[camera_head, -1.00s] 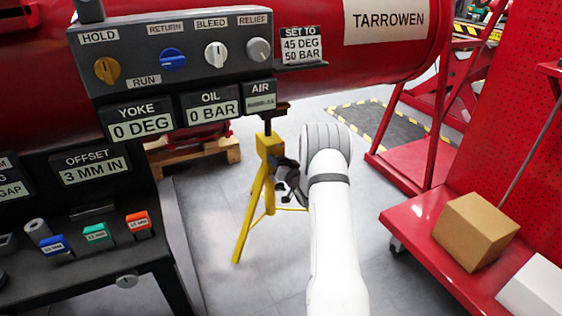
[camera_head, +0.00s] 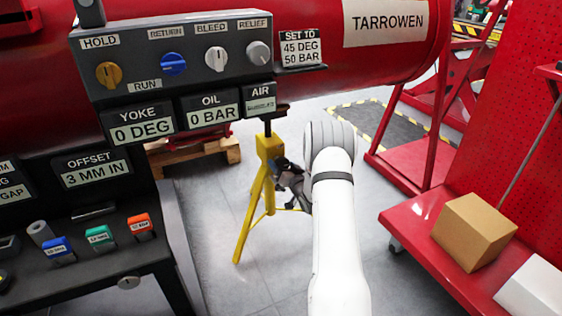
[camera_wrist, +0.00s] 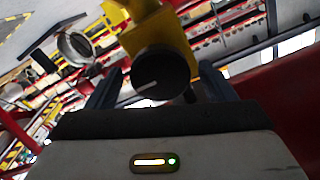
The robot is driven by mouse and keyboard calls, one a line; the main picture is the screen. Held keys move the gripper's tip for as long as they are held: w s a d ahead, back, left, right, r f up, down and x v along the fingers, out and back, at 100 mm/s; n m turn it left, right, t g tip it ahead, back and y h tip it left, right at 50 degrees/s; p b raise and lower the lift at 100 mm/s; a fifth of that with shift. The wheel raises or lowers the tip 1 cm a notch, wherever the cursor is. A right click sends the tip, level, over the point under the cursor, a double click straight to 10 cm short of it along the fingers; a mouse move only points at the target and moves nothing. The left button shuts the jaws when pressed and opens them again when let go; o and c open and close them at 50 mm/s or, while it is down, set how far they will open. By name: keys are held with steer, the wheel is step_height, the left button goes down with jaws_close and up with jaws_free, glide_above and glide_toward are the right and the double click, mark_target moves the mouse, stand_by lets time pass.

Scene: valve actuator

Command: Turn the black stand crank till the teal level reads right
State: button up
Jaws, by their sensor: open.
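The yellow stand (camera_head: 268,185) stands on the grey floor under the red cylinder. Its black round crank hub (camera_wrist: 160,75), with a pale line on it, shows in the wrist view between my two fingers; a yellow part of the stand (camera_wrist: 140,15) is behind it. My gripper (camera_wrist: 158,90) is open around the hub's sides. I cannot tell whether the fingers touch it. In the head view my gripper (camera_head: 284,172) is at the stand's upper right side, mostly hidden by my wrist. I cannot make out a teal level in either view.
A control panel with knobs (camera_head: 175,62) and readouts hangs above left. A dark bench (camera_head: 70,285) with blue, teal and orange blocks is at the left. A red cart (camera_head: 430,235) with a cardboard box (camera_head: 474,232) stands at the right. The floor between is clear.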

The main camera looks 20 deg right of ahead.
mark_target(283, 166)
steer(key=s+p, duration=0.1)
steer(key=s, duration=0.4)
steer(key=shift+d, duration=0.1)
stand_by(0.3)
